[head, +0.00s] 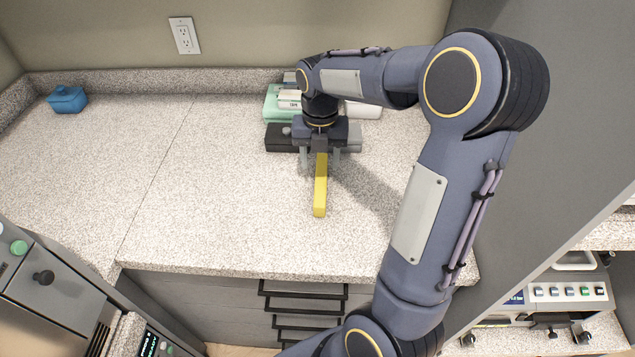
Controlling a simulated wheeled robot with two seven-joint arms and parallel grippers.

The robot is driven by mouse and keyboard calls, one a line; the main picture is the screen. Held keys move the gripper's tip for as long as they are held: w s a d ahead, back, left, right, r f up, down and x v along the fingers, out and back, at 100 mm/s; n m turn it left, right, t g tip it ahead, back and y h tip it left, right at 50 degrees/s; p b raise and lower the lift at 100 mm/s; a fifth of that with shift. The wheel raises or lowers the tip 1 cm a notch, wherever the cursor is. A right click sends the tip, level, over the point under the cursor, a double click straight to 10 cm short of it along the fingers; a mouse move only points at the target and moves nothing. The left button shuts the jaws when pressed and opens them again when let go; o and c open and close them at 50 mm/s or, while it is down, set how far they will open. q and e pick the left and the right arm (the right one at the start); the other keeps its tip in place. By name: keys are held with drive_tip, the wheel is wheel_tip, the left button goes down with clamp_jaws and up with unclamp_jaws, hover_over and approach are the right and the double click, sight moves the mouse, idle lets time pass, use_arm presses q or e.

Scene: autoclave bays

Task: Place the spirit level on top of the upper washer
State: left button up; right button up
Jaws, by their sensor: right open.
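A yellow bar, which looks like the spirit level (320,190), lies on the speckled countertop with its near end toward the counter's front edge. My right gripper (320,162) is above the far part of the bar. Its fingers are apart, one on each side of the bar, and the gripper hides the bar's far end. I cannot tell whether the fingers touch it. My left gripper is not in view. I cannot make out for sure which machine is the upper washer. A grey machine (52,292) with knobs shows at the lower left.
Dark grey (281,138) and mint green (271,103) items lie behind the gripper. A blue container (67,99) stands at the back left. The left and front countertop (215,200) is clear. A grey panel stands on the right, with a button-fronted device (565,292) beyond it.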

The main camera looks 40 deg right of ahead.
sight(321, 178)
drive_tip(key=f, duration=0.4)
drive_tip(key=f+p, duration=0.1)
drive_tip(key=f, duration=0.1)
drive_tip(key=shift+s+f, duration=0.1)
drive_tip(key=shift+s, duration=0.2)
drive_tip(key=shift+c, duration=0.4)
clamp_jaws()
drive_tip(key=shift+r, duration=0.75)
drive_tip(key=s+a+r, duration=0.1)
drive_tip(key=r, duration=0.1)
drive_tip(key=s+a+r, duration=0.1)
drive_tip(key=r, duration=0.2)
drive_tip(key=s+a+r+b, duration=0.1)
drive_tip(key=s+r, duration=0.1)
drive_tip(key=r, duration=0.1)
drive_tip(key=shift+a, duration=0.35)
drive_tip(key=s+a+r+b, duration=0.1)
drive_tip(key=s+a+r, duration=0.2)
drive_tip(key=s+a, duration=0.2)
drive_tip(key=shift+s+a+r, duration=0.3)
drive_tip(key=shift+s+a, duration=0.05)
drive_tip(key=shift+s, duration=0.4)
